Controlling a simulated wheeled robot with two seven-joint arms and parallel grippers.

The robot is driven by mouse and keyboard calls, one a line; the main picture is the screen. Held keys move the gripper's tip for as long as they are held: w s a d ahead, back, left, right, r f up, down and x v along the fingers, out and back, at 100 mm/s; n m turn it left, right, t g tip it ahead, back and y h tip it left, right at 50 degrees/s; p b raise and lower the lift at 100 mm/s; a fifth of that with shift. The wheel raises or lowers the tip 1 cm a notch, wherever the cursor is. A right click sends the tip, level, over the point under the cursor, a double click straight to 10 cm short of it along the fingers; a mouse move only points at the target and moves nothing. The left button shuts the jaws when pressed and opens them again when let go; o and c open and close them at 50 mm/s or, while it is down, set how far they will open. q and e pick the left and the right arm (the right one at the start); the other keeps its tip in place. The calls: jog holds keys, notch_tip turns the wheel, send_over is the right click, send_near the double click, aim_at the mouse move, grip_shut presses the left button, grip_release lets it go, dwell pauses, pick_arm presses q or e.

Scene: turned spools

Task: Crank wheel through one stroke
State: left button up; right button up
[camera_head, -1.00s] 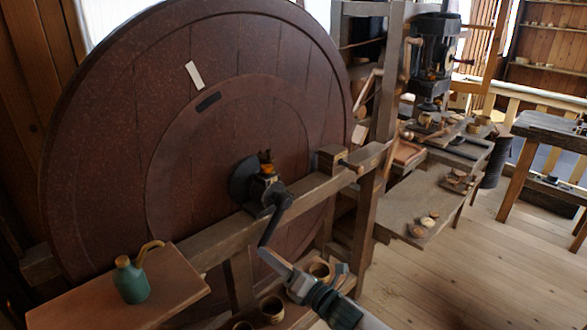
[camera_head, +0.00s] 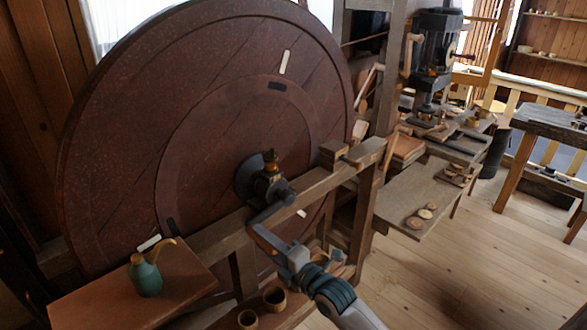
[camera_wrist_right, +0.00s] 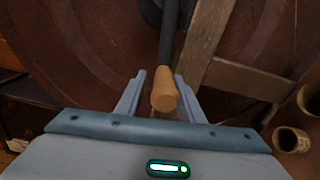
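The big dark red-brown wheel (camera_head: 215,110) stands upright on a wooden frame, with pale and dark marks on its face. My right gripper (camera_head: 293,256) is at the low end of the crank. In the right wrist view my fingers (camera_wrist_right: 158,92) flank the wooden crank handle (camera_wrist_right: 164,92), and its round end faces the camera. The contact faces are partly hidden. My left gripper is not in view.
A green oil can (camera_head: 146,276) stands on a wooden board (camera_head: 120,300) at lower left. Small wooden cups (camera_head: 274,297) sit on a low shelf below my right gripper. A wooden rail (camera_head: 325,184) crosses before the wheel. A bench (camera_head: 392,205) with turned pieces stands at right.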

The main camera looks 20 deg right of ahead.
notch_tip(320, 180, up, 2)
jog(key=shift+r+m+p, duration=0.2)
jog(key=shift+m+p, duration=0.65)
jog(key=shift+m, duration=0.05)
jog(key=r+m+p, duration=0.2)
jog(key=r, duration=0.1)
jog(key=d+r+p, duration=0.1)
jog(key=p, duration=0.1)
jog(key=shift+w+r+m, duration=0.25)
jog(key=shift+m, duration=0.15)
jog(key=w+d+r+m+p, duration=0.3)
jog(key=d+r+m, duration=0.6)
jog(key=m, duration=0.2)
jog(key=shift+r, duration=0.15)
jog(key=shift+d, duration=0.1)
jog(key=shift+f, duration=0.35)
jog(key=shift+s, duration=0.15)
